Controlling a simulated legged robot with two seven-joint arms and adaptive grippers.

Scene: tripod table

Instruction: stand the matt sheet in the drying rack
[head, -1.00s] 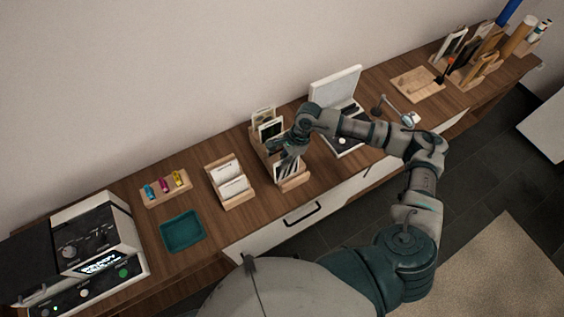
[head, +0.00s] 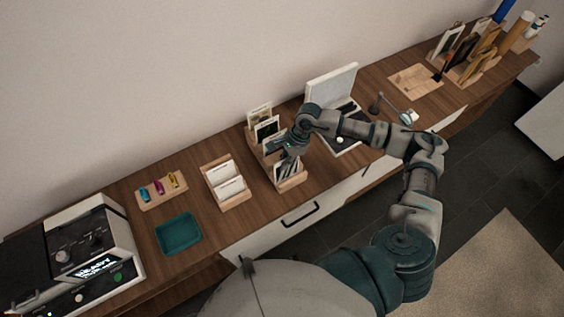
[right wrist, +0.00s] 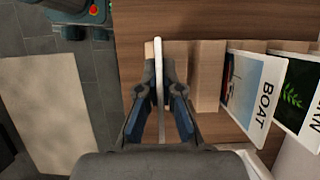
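My right gripper (head: 289,157) is over the front of a stepped wooden holder (head: 291,184) in the head view. In the right wrist view, the gripper (right wrist: 159,72) has its fingers drawn in on both sides of a thin pale sheet (right wrist: 159,52), seen edge-on, and looks shut on it. I cannot tell its finish. The sheet's lower part is hidden. Printed sheets marked BOAT (right wrist: 262,92) and a fern (right wrist: 292,96) stand behind in the holder. I cannot tell for certain which rack is the drying rack; a slotted wooden rack (head: 478,72) stands far right. My left gripper is out of view.
A card holder (head: 237,203), a teal tray (head: 180,233) and a rack of small coloured bottles (head: 161,190) are to the left. An open white case (head: 333,84), a lamp (head: 405,115) and a wooden board (head: 417,81) lie to the right.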

